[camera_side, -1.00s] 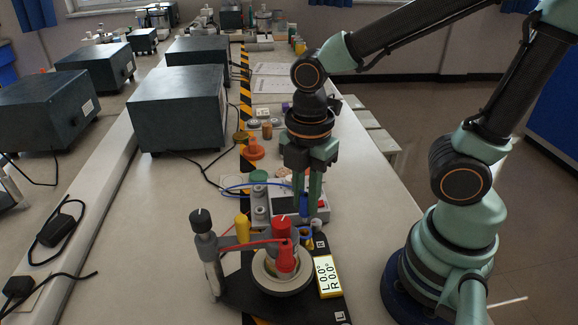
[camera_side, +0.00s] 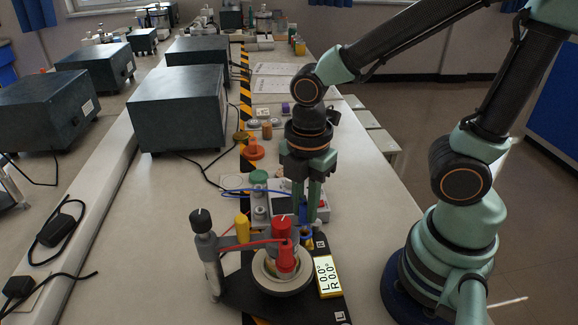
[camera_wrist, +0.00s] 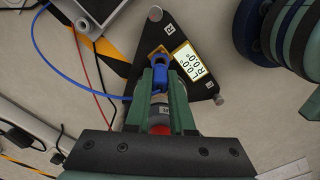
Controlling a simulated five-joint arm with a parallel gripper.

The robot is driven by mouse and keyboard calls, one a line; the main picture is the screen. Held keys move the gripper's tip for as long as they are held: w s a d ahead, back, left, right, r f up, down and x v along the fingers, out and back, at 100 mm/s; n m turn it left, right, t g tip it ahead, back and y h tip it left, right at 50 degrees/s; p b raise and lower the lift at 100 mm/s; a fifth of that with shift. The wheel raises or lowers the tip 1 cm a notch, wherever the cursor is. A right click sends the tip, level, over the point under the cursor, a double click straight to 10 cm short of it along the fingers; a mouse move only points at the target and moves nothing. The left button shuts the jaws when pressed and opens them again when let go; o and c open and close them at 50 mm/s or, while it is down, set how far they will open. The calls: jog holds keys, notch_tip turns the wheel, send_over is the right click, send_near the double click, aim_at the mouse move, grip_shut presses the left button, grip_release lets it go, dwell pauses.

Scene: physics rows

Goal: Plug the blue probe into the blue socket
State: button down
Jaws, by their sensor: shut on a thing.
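My gripper (camera_side: 306,212) points down and is shut on the blue probe (camera_side: 303,208) above the black triangular base. In the wrist view the blue probe (camera_wrist: 160,77) sits between my fingertips (camera_wrist: 161,84), with a blue cable curving away to the left. A blue piece (camera_side: 306,235), apparently the blue socket, shows just below my fingertips near the base's back corner. A yellow surround (camera_wrist: 155,51) shows behind the probe in the wrist view. I cannot tell whether the probe touches the socket, since the probe and fingers cover it.
The black base (camera_side: 232,290) carries a red plug (camera_side: 285,258) in a pale round dish, a yellow post (camera_side: 242,229), a black-topped post (camera_side: 200,220) and a display (camera_side: 327,276) reading L 0.0°, R 0.0°. A grey meter box (camera_side: 322,208) stands close behind my fingers.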

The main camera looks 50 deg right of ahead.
jog(key=shift+f, duration=1.45)
dwell(1.6)
jog(key=shift+c, duration=2.3)
grip_release()
jog(key=shift+r, duration=3.75)
jog(key=w+d+r+m+t, duration=0.5)
jog(key=d+m, duration=0.3)
jog(key=m, duration=1)
jog(key=shift+r+t, duration=0.3)
jog(key=shift+r, duration=0.55)
